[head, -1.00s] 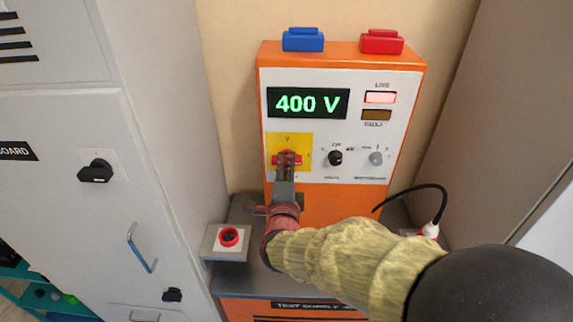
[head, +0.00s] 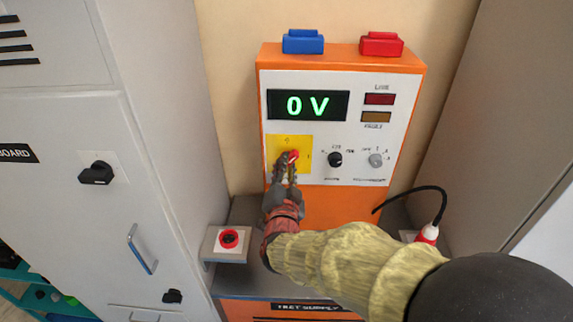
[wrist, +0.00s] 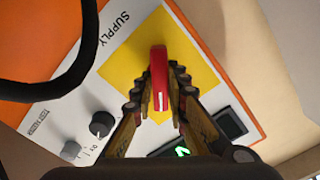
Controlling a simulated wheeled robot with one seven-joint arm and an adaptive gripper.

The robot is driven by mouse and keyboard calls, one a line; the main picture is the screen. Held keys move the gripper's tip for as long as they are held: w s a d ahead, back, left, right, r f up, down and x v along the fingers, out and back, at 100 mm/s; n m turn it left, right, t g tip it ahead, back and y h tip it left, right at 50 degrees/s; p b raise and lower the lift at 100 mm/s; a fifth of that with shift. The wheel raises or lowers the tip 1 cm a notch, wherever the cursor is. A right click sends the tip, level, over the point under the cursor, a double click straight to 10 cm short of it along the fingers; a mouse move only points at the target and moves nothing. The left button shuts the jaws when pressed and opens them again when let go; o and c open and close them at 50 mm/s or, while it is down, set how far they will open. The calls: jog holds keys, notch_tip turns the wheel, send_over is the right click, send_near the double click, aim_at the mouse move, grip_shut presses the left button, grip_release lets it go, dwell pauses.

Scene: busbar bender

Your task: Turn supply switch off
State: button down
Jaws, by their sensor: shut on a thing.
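The supply switch is a red handle (head: 293,157) on a yellow plate (head: 305,142) at the left of the orange test supply's white panel. In the wrist view the red handle (wrist: 159,78) stands between my fingertips, beside the word SUPPLY. My gripper (head: 287,165) is shut on the handle. The handle's lower part is partly hidden by the fingers in the head view. The display (head: 308,104) reads 0 V in green. The LINE lamp (head: 379,99) is dark red and unlit.
A black knob (head: 335,159) and a grey knob (head: 376,160) sit right of the switch. Grey cabinets flank the unit. A black cable (head: 420,188) curves at the right.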

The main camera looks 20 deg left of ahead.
jog(key=shift+f+n+p, duration=0.15)
jog(key=shift+n+p, duration=1.3)
jog(key=shift+n, duration=2.65)
jog(key=c, duration=1.8)
grip_release()
jog(key=shift+o, duration=0.2)
jog(key=shift+s, duration=0.1)
